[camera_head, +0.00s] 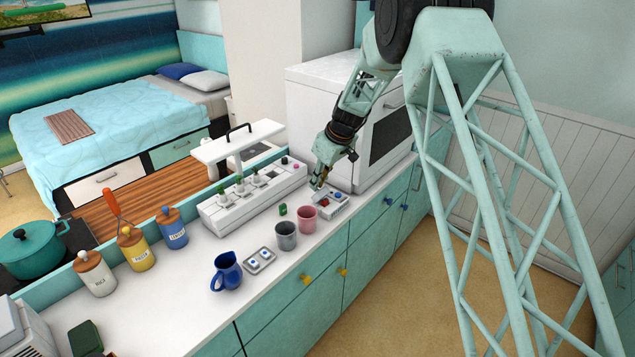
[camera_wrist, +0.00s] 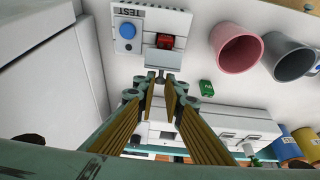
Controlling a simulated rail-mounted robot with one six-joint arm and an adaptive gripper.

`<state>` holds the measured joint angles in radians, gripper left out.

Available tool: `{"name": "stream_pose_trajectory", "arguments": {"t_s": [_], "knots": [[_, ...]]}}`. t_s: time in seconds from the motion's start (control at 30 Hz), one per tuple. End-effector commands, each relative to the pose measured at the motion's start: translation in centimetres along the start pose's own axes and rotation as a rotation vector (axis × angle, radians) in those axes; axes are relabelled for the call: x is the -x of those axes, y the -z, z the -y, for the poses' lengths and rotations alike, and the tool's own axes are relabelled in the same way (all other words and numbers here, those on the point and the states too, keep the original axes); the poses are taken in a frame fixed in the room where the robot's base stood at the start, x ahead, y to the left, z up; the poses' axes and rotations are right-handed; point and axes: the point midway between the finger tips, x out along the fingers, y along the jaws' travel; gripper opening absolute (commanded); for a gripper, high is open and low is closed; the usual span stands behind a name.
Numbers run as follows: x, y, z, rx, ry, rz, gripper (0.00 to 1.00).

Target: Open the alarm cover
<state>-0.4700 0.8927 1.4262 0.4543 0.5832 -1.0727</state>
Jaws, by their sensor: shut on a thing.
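The alarm unit (camera_head: 336,209) is a white box on the counter. In the wrist view the alarm unit (camera_wrist: 118,50) shows a "TEST" label, a blue button (camera_wrist: 127,30) and a red part (camera_wrist: 165,41) in a dark recess. A small pale grey cover piece (camera_wrist: 163,58) with a tab lies at the recess, toward my fingers. My gripper (camera_head: 319,184) reaches down at the unit, and its fingertips (camera_wrist: 160,80) are closed around the tab. The fingers partly hide the contact, and I cannot tell how far the cover is raised.
A pink cup (camera_head: 307,218) and a grey cup (camera_head: 286,235) stand close left of the unit, with a small green item (camera_head: 283,210) beside them. A white oven-like appliance (camera_head: 340,120) stands behind. A long white switch panel (camera_head: 250,195) lies along the counter's back.

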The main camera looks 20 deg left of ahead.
Motion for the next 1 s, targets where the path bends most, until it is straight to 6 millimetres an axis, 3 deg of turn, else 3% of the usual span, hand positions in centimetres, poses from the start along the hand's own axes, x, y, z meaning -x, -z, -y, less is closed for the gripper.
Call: {"name": "stream_pose_trajectory", "arguments": {"t_s": [1.0], "knots": [[-0.8, 1.6, 0.0, 0.002, -0.001, 0.208, 0.00]]}}
